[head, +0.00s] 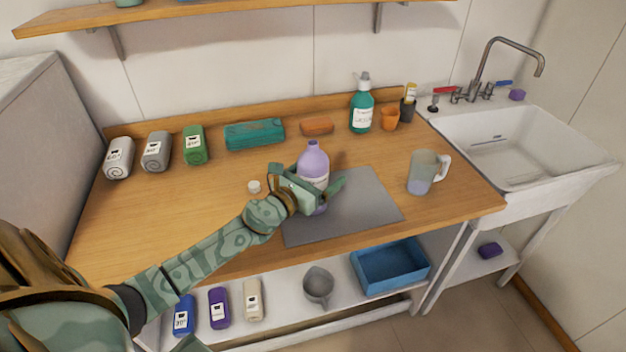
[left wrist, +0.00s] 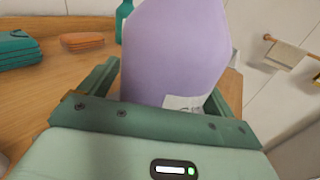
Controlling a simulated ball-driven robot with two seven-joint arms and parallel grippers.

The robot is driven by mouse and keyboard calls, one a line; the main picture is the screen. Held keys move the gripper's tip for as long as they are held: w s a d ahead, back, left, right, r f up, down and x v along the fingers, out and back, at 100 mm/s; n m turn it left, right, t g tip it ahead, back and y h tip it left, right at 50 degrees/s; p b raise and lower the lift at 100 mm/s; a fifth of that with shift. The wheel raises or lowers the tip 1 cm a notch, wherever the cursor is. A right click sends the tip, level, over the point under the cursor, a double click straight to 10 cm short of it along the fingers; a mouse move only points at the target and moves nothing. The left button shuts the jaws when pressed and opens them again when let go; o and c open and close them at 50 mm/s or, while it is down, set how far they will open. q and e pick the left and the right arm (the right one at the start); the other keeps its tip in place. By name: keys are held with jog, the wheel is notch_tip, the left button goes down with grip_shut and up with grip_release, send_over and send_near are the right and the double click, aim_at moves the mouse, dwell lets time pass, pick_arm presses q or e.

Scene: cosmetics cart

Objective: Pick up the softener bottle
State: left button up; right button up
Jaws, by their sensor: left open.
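The softener bottle appears to be the lilac bottle (head: 313,160) with a white label, upright at the back left part of the grey mat (head: 365,205) on the wooden counter. My left gripper (head: 318,186) is at the bottle, with its fingers open on either side of the body. In the left wrist view the lilac bottle (left wrist: 175,50) fills the space between the open fingers (left wrist: 165,95). Whether the fingers touch it I cannot tell. The gripper hides the bottle's lower part in the head view. My right gripper is not in view.
A small white cap (head: 254,186) lies left of the gripper. A mug (head: 423,172) stands to the right. A teal pump bottle (head: 361,108), an orange cup (head: 389,119) and folded towels (head: 254,135) line the back. A sink (head: 520,150) is at the right.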

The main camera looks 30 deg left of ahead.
aim_at(317, 164)
pick_arm(q)
jog(key=c, duration=1.4)
jog(key=shift+r, duration=0.1)
notch_tip(317, 164, up, 4)
jog(key=p, duration=0.3)
jog(key=shift+r+p, duration=0.1)
jog(key=shift+p, duration=0.2)
jog(key=s+r+p, duration=0.1)
jog(key=r+p, duration=0.1)
jog(key=s+d+r+p, duration=0.1)
jog(key=s+r+p, duration=0.1)
jog(key=s+d+r+p, duration=0.1)
jog(key=r+p, duration=0.1)
jog(key=shift+s+d, duration=0.15)
jog(key=shift+s, duration=0.05)
jog(key=s+d+r, duration=0.1)
jog(key=s, duration=0.1)
jog(key=s+d+p, duration=0.1)
jog(key=s+d, duration=0.1)
jog(key=s, duration=0.1)
jog(key=s+d+r, duration=0.1)
jog(key=s, duration=0.2)
jog(key=shift+d+r+p, duration=0.2)
jog(key=shift+r+p, duration=0.1)
jog(key=shift+p, duration=0.1)
